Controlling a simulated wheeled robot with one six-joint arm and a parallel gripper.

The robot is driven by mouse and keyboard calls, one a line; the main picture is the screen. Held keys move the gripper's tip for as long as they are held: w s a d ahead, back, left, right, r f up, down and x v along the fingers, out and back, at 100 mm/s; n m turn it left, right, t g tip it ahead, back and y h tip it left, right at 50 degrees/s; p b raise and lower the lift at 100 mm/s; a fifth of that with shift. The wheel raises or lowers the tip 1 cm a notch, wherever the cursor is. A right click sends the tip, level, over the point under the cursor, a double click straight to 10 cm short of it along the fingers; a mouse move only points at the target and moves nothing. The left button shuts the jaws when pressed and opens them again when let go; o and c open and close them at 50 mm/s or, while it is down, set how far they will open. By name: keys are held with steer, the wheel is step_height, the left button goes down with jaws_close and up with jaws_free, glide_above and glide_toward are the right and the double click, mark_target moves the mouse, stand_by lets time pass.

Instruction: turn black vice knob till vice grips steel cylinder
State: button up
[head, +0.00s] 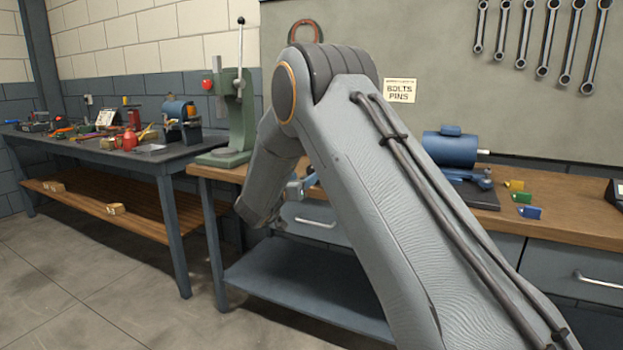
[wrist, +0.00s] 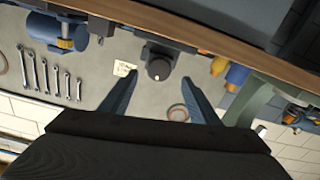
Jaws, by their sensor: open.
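The black knob (wrist: 159,69) shows in the wrist view as a round dark knob with a small pale mark. It sits on the front of a dark grey block (wrist: 172,49), which seems to be the vice's body. My gripper (wrist: 160,42) is open and empty, with one finger on each side of the knob in the picture. I cannot tell how far the fingertips are from the knob. I cannot make out the steel cylinder or the vice jaws for certain. In the head view my arm hides most of this part of the bench.
A green press (head: 238,115) stands at the left end of the wooden bench (head: 560,208). A blue motor (head: 448,150) and small coloured tags (head: 522,198) are on its right side. Wrenches (head: 528,35) hang on the wall. A cluttered second bench (head: 80,150) stands at left.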

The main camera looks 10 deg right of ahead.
mark_target(312, 172)
steer(key=shift+x, duration=3.85)
steer(key=c, duration=1.1)
steer(key=shift+o, duration=0.2)
